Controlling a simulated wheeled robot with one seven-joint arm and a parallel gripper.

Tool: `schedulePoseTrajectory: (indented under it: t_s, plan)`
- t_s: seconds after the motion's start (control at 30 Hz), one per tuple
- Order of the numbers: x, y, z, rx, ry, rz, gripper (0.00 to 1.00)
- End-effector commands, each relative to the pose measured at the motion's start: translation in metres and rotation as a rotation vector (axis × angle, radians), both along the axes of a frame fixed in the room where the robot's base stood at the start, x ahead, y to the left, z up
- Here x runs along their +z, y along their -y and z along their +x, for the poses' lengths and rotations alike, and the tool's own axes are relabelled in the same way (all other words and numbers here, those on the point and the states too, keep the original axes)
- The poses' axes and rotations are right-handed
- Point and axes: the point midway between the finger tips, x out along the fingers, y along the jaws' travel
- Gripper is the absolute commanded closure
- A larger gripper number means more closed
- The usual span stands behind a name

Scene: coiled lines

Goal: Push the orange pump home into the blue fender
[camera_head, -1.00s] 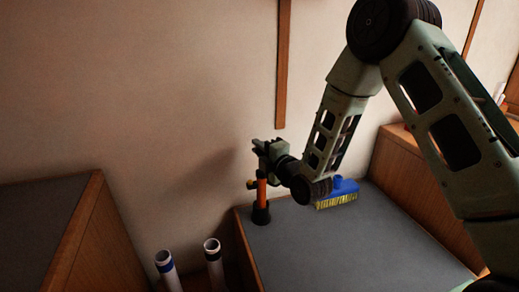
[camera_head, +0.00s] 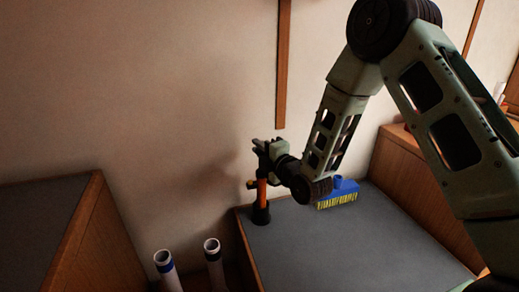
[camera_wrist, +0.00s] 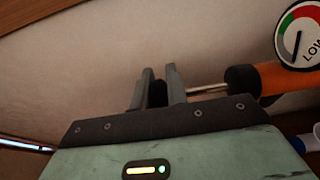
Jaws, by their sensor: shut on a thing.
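The orange pump (camera_head: 261,190) stands upright on its black foot near the left edge of the grey bench top. My gripper (camera_head: 258,146) is at its top end. In the wrist view my gripper (camera_wrist: 160,92) is shut on the black handle of the pump. A length of bare silver rod shows between the handle and the orange body of the pump (camera_wrist: 272,80). A round gauge (camera_wrist: 299,36) marked LOW is on the body. I cannot pick out a blue fender for sure. Two white tubes with dark bands (camera_head: 166,268) stand at the lower left, one band blue.
A blue brush (camera_head: 338,195) with yellow bristles lies on the grey bench top (camera_head: 340,245) right of the pump, close behind my wrist. The front of the bench top is clear. A wooden cabinet side (camera_head: 90,240) rises at left, and the wall is close behind.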

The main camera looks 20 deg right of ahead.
Motion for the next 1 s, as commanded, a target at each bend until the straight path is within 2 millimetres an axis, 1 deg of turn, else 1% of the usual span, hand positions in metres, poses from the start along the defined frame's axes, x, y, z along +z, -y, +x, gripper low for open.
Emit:
schedulePoseTrajectory:
  t_s: [0.03,0.1,1.0]
  plan:
    - [0.005,0.0,0.0,0.0,0.002,0.0,1.0]
    - [0.008,0.0,0.0,0.0,0.002,0.0,1.0]
    - [0.051,0.0,0.0,0.001,0.002,0.001,1.0]
